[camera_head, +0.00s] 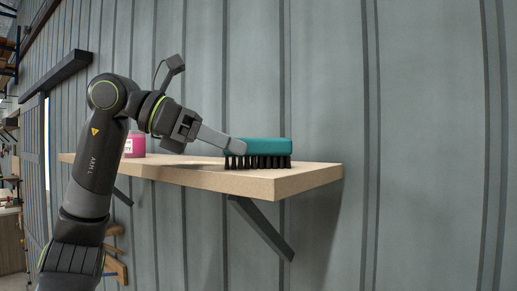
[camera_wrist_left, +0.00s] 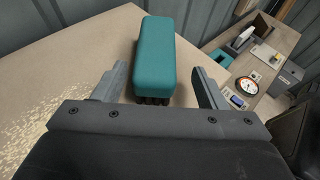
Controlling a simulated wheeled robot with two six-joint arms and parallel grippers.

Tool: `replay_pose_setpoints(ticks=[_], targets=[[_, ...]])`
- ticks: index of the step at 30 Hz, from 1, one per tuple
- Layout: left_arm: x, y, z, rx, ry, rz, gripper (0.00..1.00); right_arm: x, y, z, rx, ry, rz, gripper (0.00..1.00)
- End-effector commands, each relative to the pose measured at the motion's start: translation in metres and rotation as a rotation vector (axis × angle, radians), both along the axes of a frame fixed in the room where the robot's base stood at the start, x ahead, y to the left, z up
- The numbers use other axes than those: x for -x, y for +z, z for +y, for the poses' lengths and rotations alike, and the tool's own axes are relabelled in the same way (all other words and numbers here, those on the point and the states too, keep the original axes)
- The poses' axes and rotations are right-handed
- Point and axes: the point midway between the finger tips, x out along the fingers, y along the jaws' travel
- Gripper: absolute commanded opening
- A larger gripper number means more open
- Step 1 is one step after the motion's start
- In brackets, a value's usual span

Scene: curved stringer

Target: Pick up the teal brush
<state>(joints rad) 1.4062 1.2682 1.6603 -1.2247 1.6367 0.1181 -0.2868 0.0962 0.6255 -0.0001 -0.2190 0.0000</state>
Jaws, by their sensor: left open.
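The teal brush (camera_head: 262,146) stands bristles down near the right end of a wooden wall shelf (camera_head: 309,180). Its dark bristles rest on the shelf top. My left gripper (camera_head: 236,146) reaches in from the left at the near end of the brush. In the left wrist view the teal block of the brush (camera_wrist_left: 154,58) lies between the two spread fingers of my left gripper (camera_wrist_left: 160,84), with a gap on each side. The gripper is open and holds nothing. My right gripper is not in view.
A pink jar (camera_head: 134,146) stands on the shelf to the left, partly behind my left arm. A grey ribbed wall (camera_head: 420,120) rises behind the shelf. In the left wrist view, a lower surface (camera_wrist_left: 268,92) with a dial and several small items shows at the right.

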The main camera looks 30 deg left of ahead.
Motion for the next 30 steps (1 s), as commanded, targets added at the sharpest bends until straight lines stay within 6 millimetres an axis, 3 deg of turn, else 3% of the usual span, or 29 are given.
replay_pose_setpoints(ticks=[6,11,19,30], targets=[[-0.022,-0.001,-0.018,-0.001,-0.003,0.004,0.65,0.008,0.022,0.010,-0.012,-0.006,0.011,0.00],[-0.032,-0.010,-0.030,0.000,-0.002,0.003,0.65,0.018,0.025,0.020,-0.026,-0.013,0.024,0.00],[-0.033,-0.013,-0.031,0.001,-0.001,0.001,0.64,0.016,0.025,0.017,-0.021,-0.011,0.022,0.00],[-0.033,-0.012,-0.031,0.000,-0.001,0.002,0.16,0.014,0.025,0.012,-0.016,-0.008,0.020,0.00]])
